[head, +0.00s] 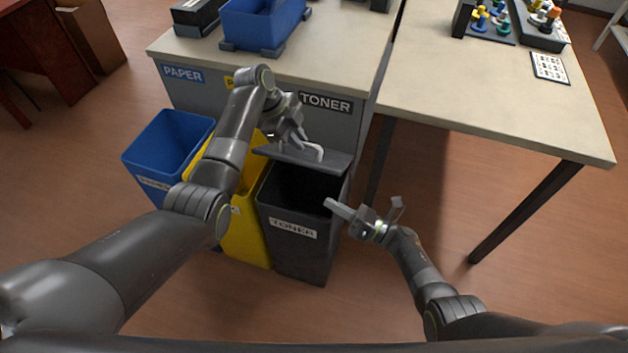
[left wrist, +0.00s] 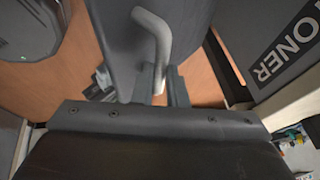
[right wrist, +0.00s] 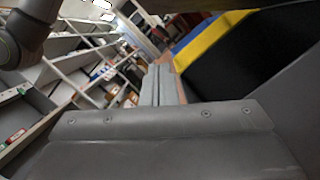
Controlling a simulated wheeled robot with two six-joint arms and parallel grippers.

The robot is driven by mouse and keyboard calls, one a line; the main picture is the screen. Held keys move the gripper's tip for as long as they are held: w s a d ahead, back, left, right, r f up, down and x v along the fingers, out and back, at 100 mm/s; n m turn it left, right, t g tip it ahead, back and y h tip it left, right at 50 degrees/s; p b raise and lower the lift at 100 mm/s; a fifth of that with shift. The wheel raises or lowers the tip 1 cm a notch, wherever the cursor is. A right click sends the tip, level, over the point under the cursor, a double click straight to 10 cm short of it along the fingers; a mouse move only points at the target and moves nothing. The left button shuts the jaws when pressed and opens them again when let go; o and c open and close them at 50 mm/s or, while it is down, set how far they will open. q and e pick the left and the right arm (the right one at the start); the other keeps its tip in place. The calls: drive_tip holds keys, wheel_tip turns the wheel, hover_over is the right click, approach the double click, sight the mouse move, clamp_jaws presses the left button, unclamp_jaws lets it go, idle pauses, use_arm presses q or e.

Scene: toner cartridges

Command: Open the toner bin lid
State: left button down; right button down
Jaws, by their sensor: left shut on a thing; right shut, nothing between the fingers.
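The dark grey toner bin (head: 292,254) stands on the floor with a TONER label on its front. Its lid (head: 335,161) is tilted up at the back, and the dark inside of the bin shows. My left gripper (head: 298,140) is at the lid and shut on its light handle (head: 318,152). The handle (left wrist: 152,35) also shows between the fingers in the left wrist view. My right gripper (head: 335,205) is shut and empty beside the bin's right front rim; its fingers (right wrist: 157,85) show together in the right wrist view.
A yellow bin (head: 246,235) and a blue bin (head: 165,150) stand to the left. Behind is a grey cabinet with a counter (head: 330,62) bearing a blue tray (head: 262,25). A table (head: 480,95) is at right; floor in front is clear.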

sight(307, 166)
use_arm(q)
drive_tip(key=shift+f, duration=0.3)
use_arm(e)
drive_tip(key=w+a+r, duration=0.5)
drive_tip(key=w+a, duration=0.1)
drive_tip(key=a, duration=0.1)
drive_tip(key=shift+w+a, duration=0.35)
use_arm(q)
drive_tip(key=shift+f, duration=0.1)
use_arm(e)
drive_tip(key=shift+w+d+r, duration=0.15)
drive_tip(key=shift+w+r, duration=0.25)
drive_tip(key=shift+r, duration=0.15)
use_arm(q)
drive_tip(key=c, duration=1.9)
unclamp_jaws()
drive_tip(key=o, duration=0.4)
drive_tip(key=shift+w+d+f, duration=0.15)
drive_tip(key=shift+w+f, duration=0.05)
drive_tip(key=shift+w, duration=0.1)
use_arm(e)
drive_tip(key=shift+w+d+f, duration=0.15)
drive_tip(key=shift+w+f, duration=0.05)
drive_tip(key=shift+w, duration=0.15)
use_arm(q)
drive_tip(key=shift+o, duration=0.2)
drive_tip(key=shift+r, duration=0.1)
